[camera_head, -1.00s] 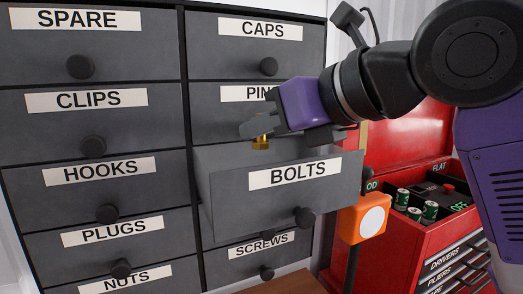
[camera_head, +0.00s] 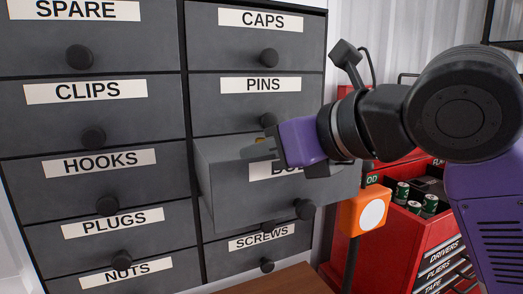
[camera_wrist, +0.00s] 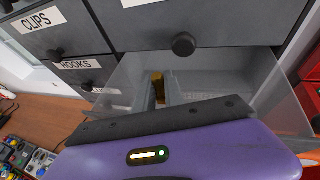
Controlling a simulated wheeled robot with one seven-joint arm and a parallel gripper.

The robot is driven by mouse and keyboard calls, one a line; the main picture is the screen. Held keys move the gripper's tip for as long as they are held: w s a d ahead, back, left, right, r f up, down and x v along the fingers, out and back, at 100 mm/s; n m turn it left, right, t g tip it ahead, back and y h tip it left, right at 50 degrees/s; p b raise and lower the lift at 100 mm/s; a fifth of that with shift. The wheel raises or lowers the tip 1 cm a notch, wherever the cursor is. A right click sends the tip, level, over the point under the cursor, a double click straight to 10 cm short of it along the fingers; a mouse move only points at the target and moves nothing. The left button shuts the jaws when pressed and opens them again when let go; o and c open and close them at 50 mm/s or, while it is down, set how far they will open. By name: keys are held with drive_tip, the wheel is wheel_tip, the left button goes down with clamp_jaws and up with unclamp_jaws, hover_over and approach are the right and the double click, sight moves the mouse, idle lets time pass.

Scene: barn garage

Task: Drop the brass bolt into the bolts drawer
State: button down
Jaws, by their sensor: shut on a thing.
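The bolts drawer (camera_head: 255,197) is pulled out of the grey cabinet. Its label is partly covered by my gripper (camera_head: 262,150) in the head view. The gripper is shut on the brass bolt (camera_head: 261,139), of which only a small bit shows above the fingers. In the wrist view, my gripper (camera_wrist: 160,90) points into the open drawer (camera_wrist: 225,85), and a brass-coloured patch of the bolt (camera_wrist: 158,76) shows between the fingers. The fingers are over or within the drawer's opening; the exact height above its floor cannot be told.
The pins drawer (camera_head: 225,101) above and the screws drawer (camera_head: 228,258) below are closed. An orange box (camera_head: 352,213) with a white disc stands right of the open drawer. A red tool chest (camera_head: 408,240) stands further right.

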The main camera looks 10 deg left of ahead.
drive_tip(key=shift+f, duration=0.15)
drive_tip(key=c, duration=1.4)
unclamp_jaws()
drive_tip(key=shift+f, duration=0.1)
drive_tip(key=shift+c, duration=0.2)
drive_tip(key=shift+r+p, duration=0.3)
drive_tip(key=shift+r, duration=0.1)
drive_tip(key=b+v, duration=0.2)
drive_tip(key=v, duration=1)
drive_tip(key=shift+r+b, duration=0.3)
